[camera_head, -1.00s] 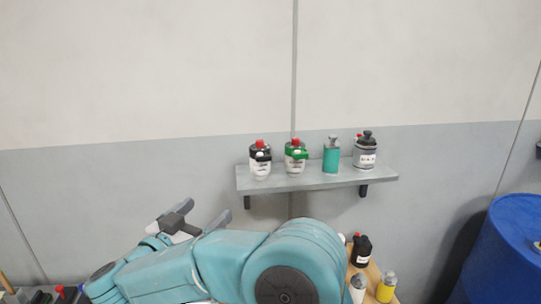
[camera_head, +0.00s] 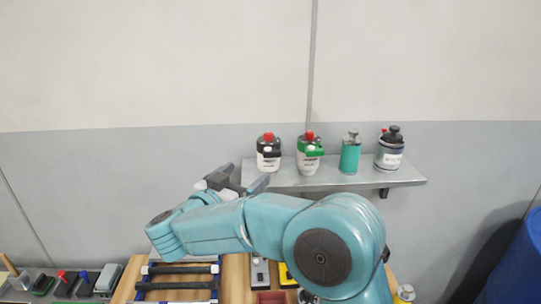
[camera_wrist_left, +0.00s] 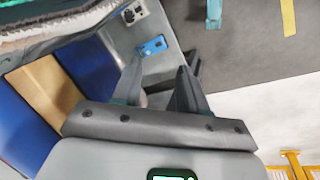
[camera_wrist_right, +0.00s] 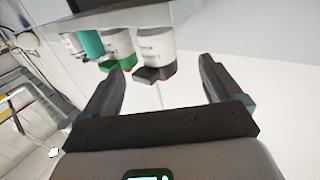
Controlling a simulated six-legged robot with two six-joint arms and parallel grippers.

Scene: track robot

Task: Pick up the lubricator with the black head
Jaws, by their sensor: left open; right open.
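The white lubricator with the black head and a red top (camera_head: 268,156) stands upright at the left end of the grey wall shelf (camera_head: 330,180). It also shows in the right wrist view (camera_wrist_right: 155,50), upside down, between and beyond the fingertips. My right gripper (camera_head: 241,181) is open and empty, left of and below the lubricator in the head view, apart from it. A similar lubricator with a green head (camera_head: 309,155) stands beside it on the right. My left gripper (camera_wrist_left: 158,80) is open and empty in the left wrist view; it is not in the head view.
A teal bottle (camera_head: 350,155) and a grey bottle with a black cap (camera_head: 390,153) stand farther right on the shelf. Below are a wooden workbench (camera_head: 236,275) with tools and a blue barrel (camera_head: 518,270) at right. The wall above the shelf is bare.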

